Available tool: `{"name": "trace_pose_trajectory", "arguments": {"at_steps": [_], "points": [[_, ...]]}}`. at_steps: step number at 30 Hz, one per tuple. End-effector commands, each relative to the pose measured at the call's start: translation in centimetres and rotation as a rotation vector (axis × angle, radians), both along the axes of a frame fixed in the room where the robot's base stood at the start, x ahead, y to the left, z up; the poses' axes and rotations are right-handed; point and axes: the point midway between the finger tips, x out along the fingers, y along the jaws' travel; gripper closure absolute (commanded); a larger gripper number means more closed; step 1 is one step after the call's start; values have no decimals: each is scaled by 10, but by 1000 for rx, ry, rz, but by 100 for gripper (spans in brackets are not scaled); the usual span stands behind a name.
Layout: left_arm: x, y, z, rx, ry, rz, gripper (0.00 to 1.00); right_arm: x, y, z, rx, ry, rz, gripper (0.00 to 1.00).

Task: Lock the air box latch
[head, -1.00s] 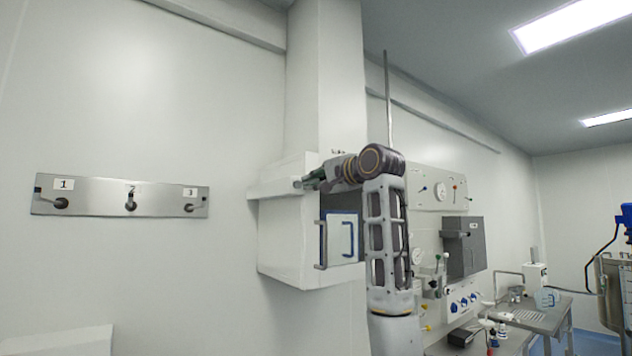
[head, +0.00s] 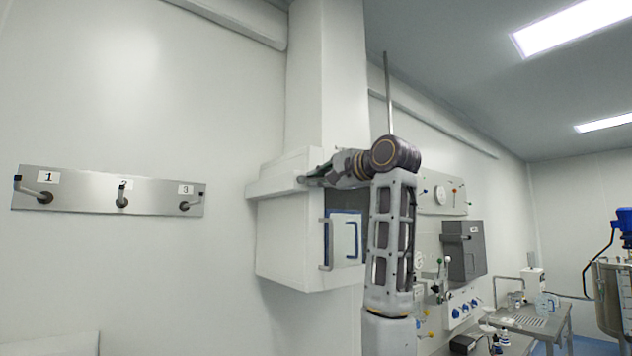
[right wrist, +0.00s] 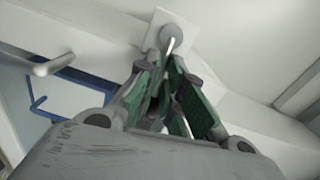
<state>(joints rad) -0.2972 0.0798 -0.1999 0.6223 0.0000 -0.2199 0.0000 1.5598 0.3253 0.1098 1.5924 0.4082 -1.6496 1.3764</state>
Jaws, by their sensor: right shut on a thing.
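The white air box (head: 285,240) is fixed to the wall below a square duct. A blue-edged panel with a blue handle (head: 351,240) shows at its right side, partly behind my right arm. My right gripper (head: 308,181) is at the box's upper front ledge. In the right wrist view its green-padded fingers (right wrist: 168,85) are closed around a metal latch lever (right wrist: 171,40) that comes from a white plate (right wrist: 176,22). The fingers hide most of the lever, so its exact angle is unclear. My left gripper is not in view.
A metal plate (head: 80,200) with three numbered levers is on the wall at left. A grey bar handle (head: 325,245) stands out from the box front. Equipment panels and a steel table (head: 535,322) are at right, behind my arm. The wall between plate and box is bare.

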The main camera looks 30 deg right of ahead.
Motion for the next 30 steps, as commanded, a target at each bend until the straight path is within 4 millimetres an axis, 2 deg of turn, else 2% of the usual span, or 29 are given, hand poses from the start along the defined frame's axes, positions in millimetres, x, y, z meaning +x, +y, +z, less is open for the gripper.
{"name": "trace_pose_trajectory", "arguments": {"at_steps": [1, 9, 19, 20, 24, 30], "points": [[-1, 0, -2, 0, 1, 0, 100, -3, -7, 3, 28, -15, -12, 100], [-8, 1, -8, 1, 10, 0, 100, -3, -7, -1, 120, -7, -13, 100], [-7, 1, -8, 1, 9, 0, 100, -2, -8, -1, 131, -5, -14, 100], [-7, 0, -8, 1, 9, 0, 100, -2, -8, -1, 130, -5, -14, 88], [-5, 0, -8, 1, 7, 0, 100, -2, -7, -2, 128, -3, -14, 70], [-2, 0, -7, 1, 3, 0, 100, 0, -5, -4, 124, 2, -9, 69]]}}
